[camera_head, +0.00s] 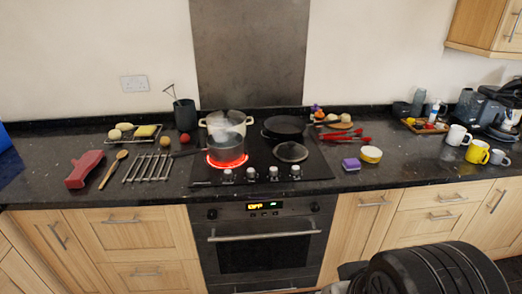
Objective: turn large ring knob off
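The black cooktop (262,181) is set in the dark granite counter. Its front left ring (226,166) glows red. A saucepan (227,149) stands over that ring with its handle to the left. Several control knobs stand in a row along the cooktop's front edge: the far left knob (228,175) is just in front of the glowing ring, and the far right knob (295,171) is below the unlit front right ring. I cannot tell which knob is the large ring knob or read their settings. My gripper is not in view; a dark part of my arm shows at the bottom right.
A cream pot (213,122) and a frying pan (283,126) stand on the back rings. A metal rack (148,167) and red object (84,169) lie left. The oven (265,244) is below.

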